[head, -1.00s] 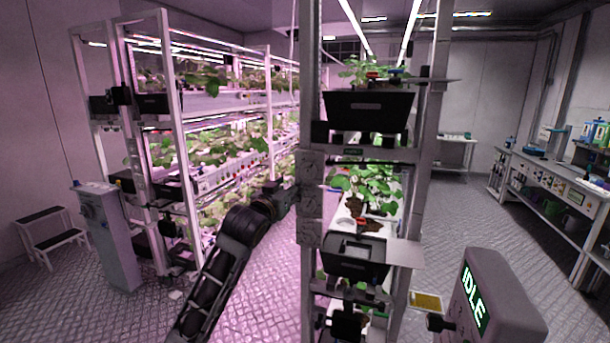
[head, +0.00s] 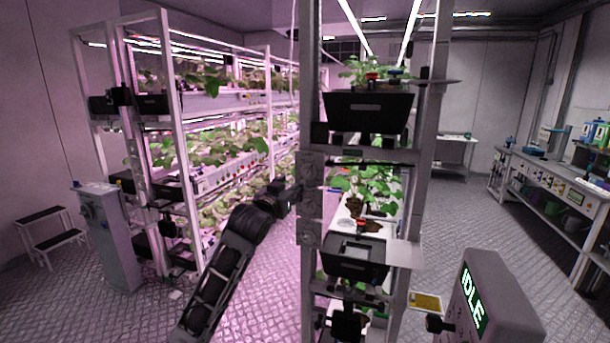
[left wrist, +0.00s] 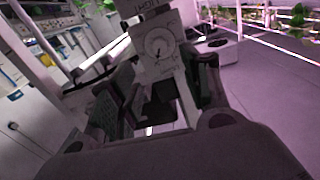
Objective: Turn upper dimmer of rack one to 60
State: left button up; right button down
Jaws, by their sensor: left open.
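Rack one's near post carries a column of grey dimmer panels; the upper panel (head: 311,166) is above my left gripper (head: 294,197) in the head view. The gripper is at the post's left side, near the middle panel (head: 311,202). In the left wrist view, a pale panel with a round dial (left wrist: 158,48) and scale marks lies just beyond the open fingers (left wrist: 157,88). The fingers are apart with nothing between them, and the dial appears not gripped. I cannot tell which panel this is, nor read its setting. My right gripper is not in view.
The front rack holds black bins (head: 368,111) and plants, with a pale plate (head: 404,253) jutting right. Another planted rack (head: 172,110) stands left, beside a grey cabinet (head: 106,238) and step stool (head: 50,236). An aisle floor (head: 262,285) is open between them.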

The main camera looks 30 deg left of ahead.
aim_at(307, 173)
pick_arm(q)
jog(key=shift+p+x, duration=1.65)
jog(key=shift+x, duration=4.4)
jog(key=shift+c, duration=0.4)
jog(key=c, duration=1)
